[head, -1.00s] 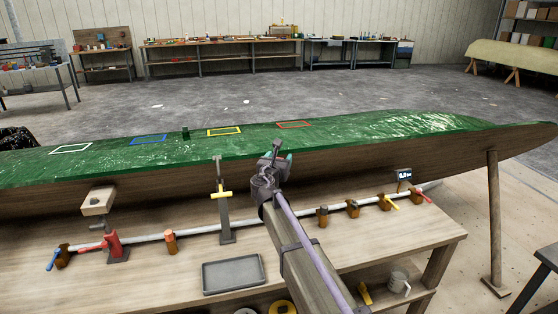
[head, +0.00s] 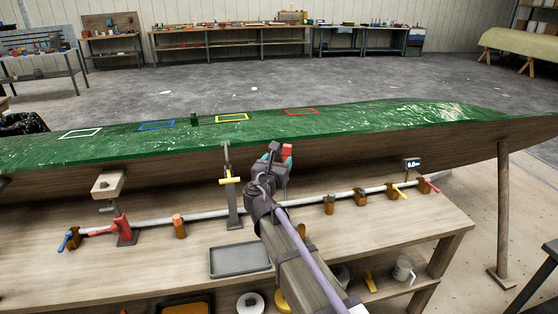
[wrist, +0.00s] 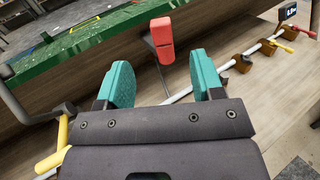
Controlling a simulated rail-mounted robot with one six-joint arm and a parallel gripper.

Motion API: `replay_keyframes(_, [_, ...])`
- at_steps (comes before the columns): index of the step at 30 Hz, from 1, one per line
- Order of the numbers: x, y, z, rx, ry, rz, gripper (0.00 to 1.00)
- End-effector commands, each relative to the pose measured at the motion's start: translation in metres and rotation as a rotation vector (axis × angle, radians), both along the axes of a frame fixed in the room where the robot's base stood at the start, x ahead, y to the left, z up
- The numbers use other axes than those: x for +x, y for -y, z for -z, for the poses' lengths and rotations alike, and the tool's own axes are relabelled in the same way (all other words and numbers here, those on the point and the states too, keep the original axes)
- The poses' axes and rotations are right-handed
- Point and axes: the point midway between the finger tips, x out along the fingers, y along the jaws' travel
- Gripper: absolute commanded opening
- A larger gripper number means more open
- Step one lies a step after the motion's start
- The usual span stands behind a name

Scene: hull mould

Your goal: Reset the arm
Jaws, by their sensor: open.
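A yellow-handled clamp (head: 231,181) stands left of my gripper. A pale rail (head: 280,208) with several holders runs along the bench. A grey tray (head: 240,260) lies at the front, and a small display (head: 412,164) stands at right. White, blue, yellow and red outlines mark the hull top.

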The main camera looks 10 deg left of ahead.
Motion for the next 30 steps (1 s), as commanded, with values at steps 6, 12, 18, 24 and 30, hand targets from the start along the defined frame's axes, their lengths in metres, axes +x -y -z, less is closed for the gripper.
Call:
replay_keyframes(6, [0.000,0.000,0.000,0.000,0.000,0.000,0.61])
replay_keyframes(12, [0.000,0.005,0.001,0.117,0.017,0.026,0.61])
replay_keyframes(18, [-0.061,0.080,0.064,1.054,-0.023,0.485,0.61])
replay_keyframes(24, [-0.187,0.179,0.136,1.842,0.064,1.410,0.61])
replay_keyframes(30, [-0.284,0.232,0.140,2.092,0.115,2.092,0.61])
